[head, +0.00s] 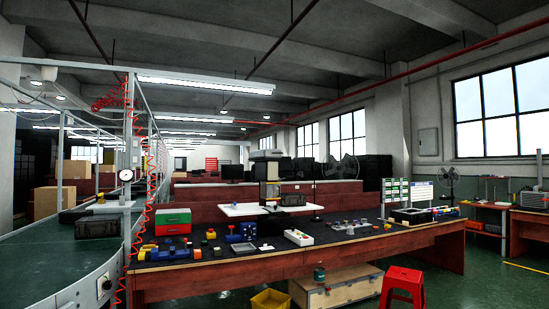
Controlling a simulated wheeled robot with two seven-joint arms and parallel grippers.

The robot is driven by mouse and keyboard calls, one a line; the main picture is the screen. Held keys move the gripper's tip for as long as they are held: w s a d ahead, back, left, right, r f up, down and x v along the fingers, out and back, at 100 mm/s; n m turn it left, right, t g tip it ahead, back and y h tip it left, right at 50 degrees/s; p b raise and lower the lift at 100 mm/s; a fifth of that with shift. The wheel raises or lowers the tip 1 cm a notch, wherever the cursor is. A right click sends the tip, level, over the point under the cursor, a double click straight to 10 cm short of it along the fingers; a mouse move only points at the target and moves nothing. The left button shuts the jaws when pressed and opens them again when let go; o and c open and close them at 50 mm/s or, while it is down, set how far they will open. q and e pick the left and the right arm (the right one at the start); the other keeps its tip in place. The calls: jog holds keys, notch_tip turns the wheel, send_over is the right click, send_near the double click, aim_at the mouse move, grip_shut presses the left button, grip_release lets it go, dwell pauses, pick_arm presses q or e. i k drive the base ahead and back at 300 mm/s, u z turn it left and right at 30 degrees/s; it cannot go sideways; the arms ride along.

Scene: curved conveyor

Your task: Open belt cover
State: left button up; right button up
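A curved conveyor (45,258) with a dark green belt and a pale metal side rail runs along the left. A dark ribbed case (98,227) sits on the belt near the metal post. Another dark object (72,215) lies behind it. I cannot tell which part, if any, is the belt cover. Neither of my grippers shows in the head view.
A long reddish-brown workbench (290,263) with a dark top holds a red-and-green box (173,221), a white button panel (298,238) and several blue parts. A red stool (403,288), a yellow bin (270,300) and a wooden crate (337,290) stand on the floor.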

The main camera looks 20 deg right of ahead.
aim_at(272, 153)
jog(key=z, duration=0.35)
jog(key=i, duration=0.8)
jog(key=z, duration=1.15)
jog(key=i, duration=3.55)
jog(key=u, duration=0.55)
